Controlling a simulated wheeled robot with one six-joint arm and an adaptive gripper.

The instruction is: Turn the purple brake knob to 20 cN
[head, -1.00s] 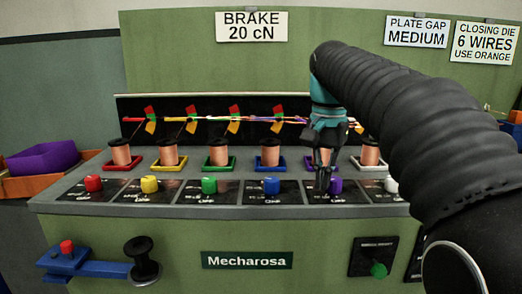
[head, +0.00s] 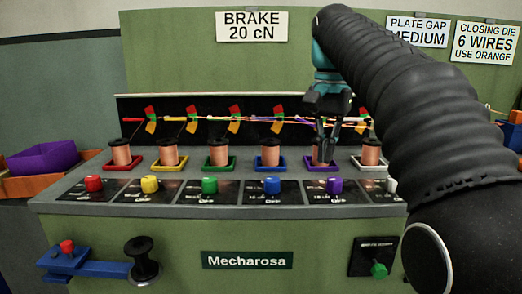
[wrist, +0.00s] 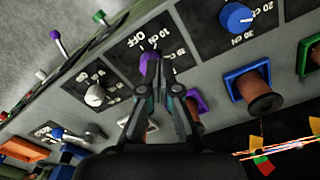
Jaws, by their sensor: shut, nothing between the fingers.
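The purple brake knob (head: 335,186) sits on its black dial plate on the sloped panel, fifth from the left. It also shows in the wrist view (wrist: 149,63), partly covered by my fingertips, with printed OFF and cN marks around it. I cannot tell which mark it points to. My gripper (head: 323,160) is shut and empty, above and behind the knob, in front of the spool in the purple tray. It looks clear of the knob in the head view. In the wrist view my gripper (wrist: 158,64) points toward the knob. A sign (head: 251,26) reads BRAKE 20 cN.
A blue knob (head: 258,187) is left of the purple one and a white knob (head: 391,186) is right of it. Copper spools in coloured trays, such as the blue tray's spool (head: 267,152), stand behind the knobs. A green button (head: 379,270) is on the front face.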

